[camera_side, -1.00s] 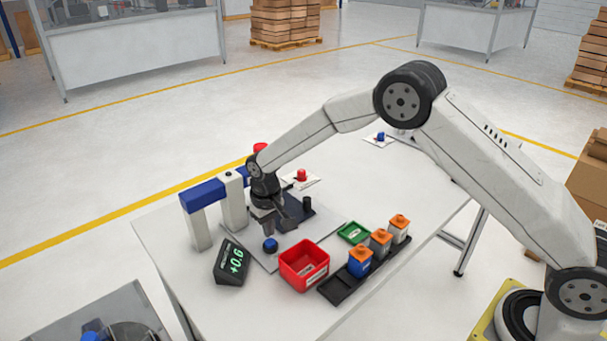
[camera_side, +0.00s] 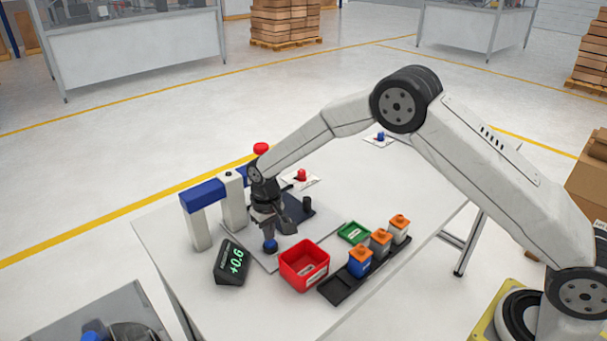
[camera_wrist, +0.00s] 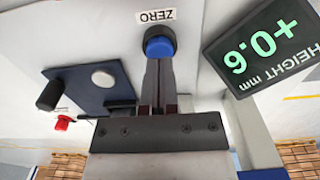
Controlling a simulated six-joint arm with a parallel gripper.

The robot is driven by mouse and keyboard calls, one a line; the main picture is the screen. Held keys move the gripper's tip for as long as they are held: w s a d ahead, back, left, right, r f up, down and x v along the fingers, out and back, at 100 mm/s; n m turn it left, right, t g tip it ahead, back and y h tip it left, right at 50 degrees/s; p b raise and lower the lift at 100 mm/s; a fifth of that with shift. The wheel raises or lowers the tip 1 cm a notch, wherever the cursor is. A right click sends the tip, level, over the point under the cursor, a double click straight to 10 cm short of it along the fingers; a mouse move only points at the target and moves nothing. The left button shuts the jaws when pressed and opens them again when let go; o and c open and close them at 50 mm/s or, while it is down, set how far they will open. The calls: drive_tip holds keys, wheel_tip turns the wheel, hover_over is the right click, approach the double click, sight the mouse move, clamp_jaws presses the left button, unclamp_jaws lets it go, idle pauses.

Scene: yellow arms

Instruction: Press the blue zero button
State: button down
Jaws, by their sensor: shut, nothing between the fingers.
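The blue zero button (camera_side: 270,246) sits on a grey plate on the table, in front of the blue and white gauge frame. In the wrist view the blue button (camera_wrist: 160,47) lies right at the tips of my fingers, beside a label reading ZERO (camera_wrist: 156,15). My gripper (camera_side: 268,238) is shut and empty, pointing down with its fingertips at the button's top. In the wrist view my gripper (camera_wrist: 159,62) appears to touch the button; exact contact or depression cannot be told. The height display (camera_side: 232,262) reads +0.6; it also shows in the wrist view (camera_wrist: 262,45).
A red bin (camera_side: 304,265) and a green bin (camera_side: 354,233) stand to the right. A black rack (camera_side: 338,291) holds orange-topped blocks. The blue-topped gauge frame (camera_side: 203,195) stands close on the left. A red button (camera_side: 301,175) is behind my gripper.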

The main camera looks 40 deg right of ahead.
sight(275, 242)
drive_tip(key=shift+f, duration=0.9)
idle(0.5)
drive_tip(key=shift+r, duration=3.8)
drive_tip(key=shift+s+d+r, duration=0.4)
drive_tip(key=shift+s+d, duration=0.05)
drive_tip(key=shift+s, duration=0.05)
drive_tip(key=s+d+r+t, duration=0.1)
drive_tip(key=s+d, duration=0.4)
drive_tip(key=s, duration=0.7)
drive_tip(key=s+d+r+t, duration=0.1)
drive_tip(key=s+d+r, duration=0.2)
drive_tip(key=s, duration=0.9)
drive_tip(key=shift+s+d+t, duration=0.2)
drive_tip(key=shift+d+t, duration=0.1)
drive_tip(key=shift+d, duration=0.65)
